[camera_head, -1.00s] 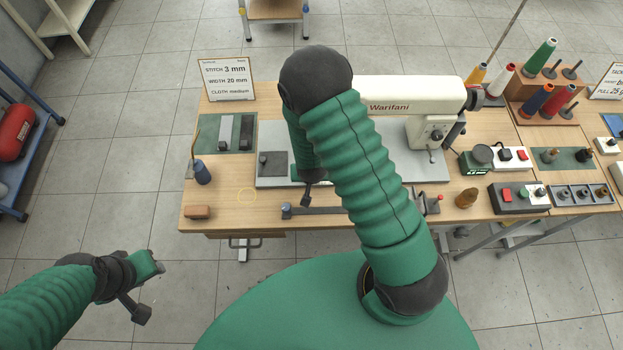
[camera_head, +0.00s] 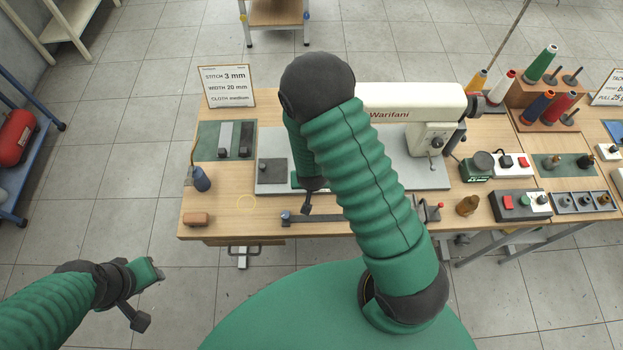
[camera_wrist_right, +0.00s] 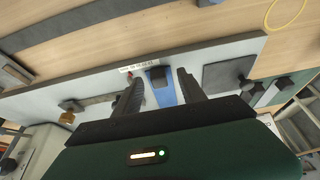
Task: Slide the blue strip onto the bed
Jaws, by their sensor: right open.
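In the right wrist view, the blue strip (camera_wrist_right: 164,92) lies on the light grey bed (camera_wrist_right: 228,50), with a dark block (camera_wrist_right: 156,74) at its end. My right gripper (camera_wrist_right: 157,84) is open, with one dark finger on each side of the strip. I cannot tell whether the fingers touch it. In the head view, my right arm hides the strip and much of the bed (camera_head: 437,171). My left gripper (camera_head: 158,268) is over the floor, left of the table, away from the strip. Its fingers are too unclear to judge.
The white sewing machine (camera_head: 435,98) stands on the bed behind my right arm. A dark bar (camera_head: 325,217) lies along the table's front. Switch boxes and thread spools crowd the right.

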